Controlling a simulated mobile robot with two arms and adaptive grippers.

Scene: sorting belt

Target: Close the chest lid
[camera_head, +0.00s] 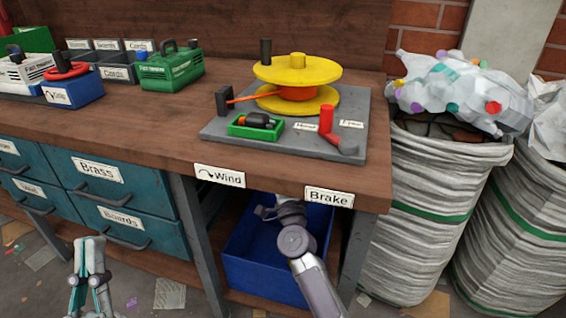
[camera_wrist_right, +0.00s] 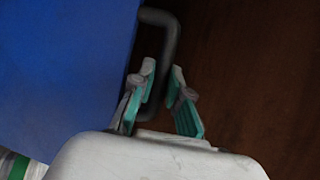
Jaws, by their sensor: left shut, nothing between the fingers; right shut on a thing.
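A blue chest (camera_head: 262,272) stands under the workbench, its upper part in the bench's shadow. My right arm reaches in under the bench top, and its gripper (camera_head: 264,212) is small and dark there. In the right wrist view my right gripper (camera_wrist_right: 163,75) is shut on a dark bent handle (camera_wrist_right: 168,35), which runs down between the fingers. The handle stands beside a blue panel (camera_wrist_right: 65,70); I cannot tell whether that is the lid or a wall. My left gripper (camera_head: 90,243) is shut and empty, pointing up in front of the drawers.
The workbench (camera_head: 130,125) overhangs the chest, with a yellow reel (camera_head: 297,72) on a grey board above. Grey bench legs (camera_head: 200,240) flank the chest. Teal drawers (camera_head: 115,190) are at left, a white sack bin (camera_head: 425,220) at right. Scraps litter the floor.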

